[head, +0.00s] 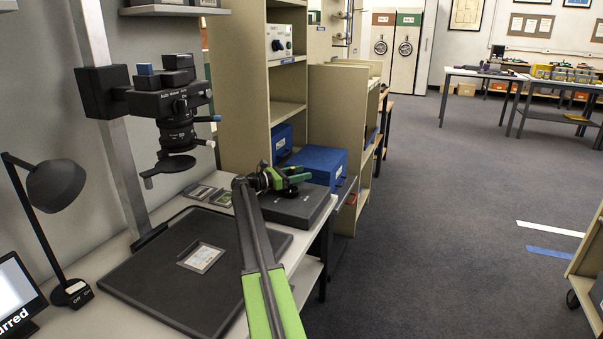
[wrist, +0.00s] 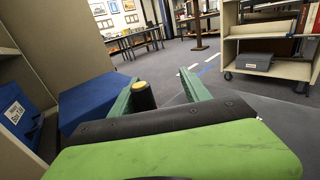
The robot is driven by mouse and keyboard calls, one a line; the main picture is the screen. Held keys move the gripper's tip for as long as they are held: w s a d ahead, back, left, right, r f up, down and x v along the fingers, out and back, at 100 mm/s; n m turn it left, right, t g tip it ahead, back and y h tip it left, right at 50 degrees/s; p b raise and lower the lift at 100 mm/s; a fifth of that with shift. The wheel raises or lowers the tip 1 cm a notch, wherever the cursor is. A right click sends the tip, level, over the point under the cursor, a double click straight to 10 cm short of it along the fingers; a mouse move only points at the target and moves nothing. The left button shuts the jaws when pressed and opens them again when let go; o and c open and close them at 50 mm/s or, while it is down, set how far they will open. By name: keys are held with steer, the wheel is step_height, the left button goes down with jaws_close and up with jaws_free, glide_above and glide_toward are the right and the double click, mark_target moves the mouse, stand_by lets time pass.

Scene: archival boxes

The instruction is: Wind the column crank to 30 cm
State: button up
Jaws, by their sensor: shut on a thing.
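The pale metal column (head: 118,150) of the copy stand rises at the left in the head view. A black carriage (head: 100,92) on it carries a camera (head: 170,100) over a dark baseboard (head: 140,282). I cannot make out a crank or a height scale for sure. My gripper (head: 294,176) is right of the stand, well apart from the column, above a dark flat box. In the wrist view its green fingers (wrist: 160,90) are beside a black cylinder with a yellow end (wrist: 143,97), which it is shut on. The cylinder's lower part is hidden.
A desk lamp (head: 55,185) and a screen (head: 17,295) stand at the left. A transparent-sleeved card (head: 202,257) lies on the baseboard. The dark flat box (head: 300,207) and a blue box (head: 318,162) are near my gripper. The floor to the right is open.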

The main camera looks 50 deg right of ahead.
stand_by(0.3)
steer(key=v, duration=1.7)
steer(key=shift+w+a, duration=0.15)
steer(key=shift+a, duration=0.1)
